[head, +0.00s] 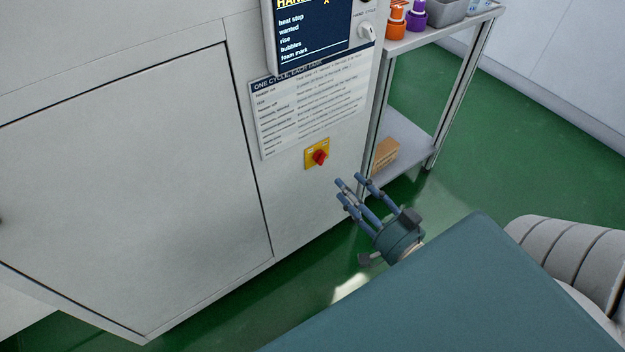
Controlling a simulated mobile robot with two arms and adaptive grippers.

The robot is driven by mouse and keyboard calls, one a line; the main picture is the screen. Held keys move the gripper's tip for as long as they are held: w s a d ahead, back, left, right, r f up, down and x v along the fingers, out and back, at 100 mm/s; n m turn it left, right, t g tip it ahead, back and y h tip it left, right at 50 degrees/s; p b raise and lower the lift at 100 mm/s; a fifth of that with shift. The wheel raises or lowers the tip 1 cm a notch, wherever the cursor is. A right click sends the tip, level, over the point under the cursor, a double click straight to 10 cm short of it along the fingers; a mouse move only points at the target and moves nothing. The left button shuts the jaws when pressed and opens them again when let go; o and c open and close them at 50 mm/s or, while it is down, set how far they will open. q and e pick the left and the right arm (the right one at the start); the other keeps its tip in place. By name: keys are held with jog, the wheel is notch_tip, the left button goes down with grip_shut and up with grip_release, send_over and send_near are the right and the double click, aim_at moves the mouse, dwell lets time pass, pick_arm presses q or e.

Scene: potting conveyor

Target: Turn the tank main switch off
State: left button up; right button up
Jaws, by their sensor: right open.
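The tank main switch (320,157) is a red rotary knob on a yellow square plate. It sits on the white cabinet front below a printed instruction sheet, in the middle of the head view. My right gripper (350,182) is open and empty, just to the lower right of the switch. Its blue fingers point up and left toward the cabinet and are apart from the knob. The knob's exact turn position is too small to tell. My left gripper is not in view.
A dark display panel (310,36) with a hand cycle knob (366,31) is above the instruction sheet (310,100). A metal shelf rack (440,33) with orange and purple bottles and a cardboard box (385,154) stands at the right. Green floor lies open beyond it.

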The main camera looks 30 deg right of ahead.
aim_at(323, 161)
jog(key=w+b, duration=0.1)
jog(key=w, duration=0.6)
jog(key=shift+w+a, duration=0.15)
jog(key=shift+w, duration=0.05)
jog(key=shift+w+a, duration=0.1)
jog(key=shift+w, duration=1.45)
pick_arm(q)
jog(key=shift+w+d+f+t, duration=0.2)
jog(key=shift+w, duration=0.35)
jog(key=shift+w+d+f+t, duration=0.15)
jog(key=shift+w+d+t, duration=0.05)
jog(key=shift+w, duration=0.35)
